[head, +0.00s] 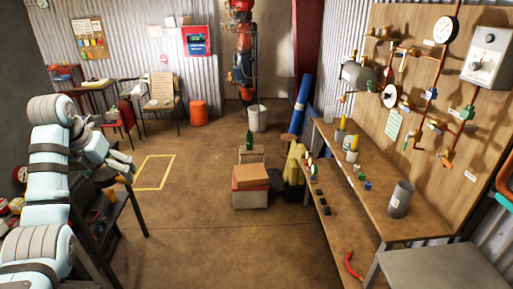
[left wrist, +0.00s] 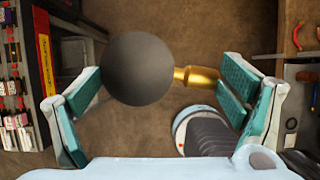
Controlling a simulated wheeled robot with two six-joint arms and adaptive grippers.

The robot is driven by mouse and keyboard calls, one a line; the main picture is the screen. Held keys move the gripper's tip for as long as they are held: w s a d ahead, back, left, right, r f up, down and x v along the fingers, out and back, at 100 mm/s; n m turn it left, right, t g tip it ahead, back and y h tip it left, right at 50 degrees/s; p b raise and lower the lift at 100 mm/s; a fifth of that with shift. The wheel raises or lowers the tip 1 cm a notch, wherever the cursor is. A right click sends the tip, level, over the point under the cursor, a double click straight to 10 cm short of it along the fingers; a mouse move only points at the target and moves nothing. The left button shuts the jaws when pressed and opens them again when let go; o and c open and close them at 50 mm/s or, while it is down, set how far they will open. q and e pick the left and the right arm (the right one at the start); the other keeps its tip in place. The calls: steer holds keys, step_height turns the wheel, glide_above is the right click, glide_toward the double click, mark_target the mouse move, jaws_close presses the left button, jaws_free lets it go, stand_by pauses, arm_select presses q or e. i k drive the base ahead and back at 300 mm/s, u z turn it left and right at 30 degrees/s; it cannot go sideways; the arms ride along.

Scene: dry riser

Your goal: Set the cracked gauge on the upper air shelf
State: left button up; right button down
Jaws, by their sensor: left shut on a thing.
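My left gripper (head: 124,165) is at the left of the head view, above or beside a dark metal rack. In the left wrist view the left gripper (left wrist: 160,88) is shut on a round dark gauge (left wrist: 139,69) with a brass stem (left wrist: 196,76). The body lies by the left finger and the stem reaches the right finger. Its dial face is turned away, so I see no crack. The gauge cannot be made out clearly in the head view. I cannot tell which surface is the upper air shelf. My right gripper is out of view.
The dark rack (head: 140,215) stands at lower left, partly behind my arm. A workbench (head: 400,222) with a grey cylinder (head: 401,198) and small parts runs along the right, below a pipe board (head: 465,165). Boxes (head: 250,178) stand mid-floor. The floor between is clear.

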mark_target(368, 156)
steer(key=u, duration=0.2)
steer(key=i, duration=3.35)
steer(key=z, duration=1.25)
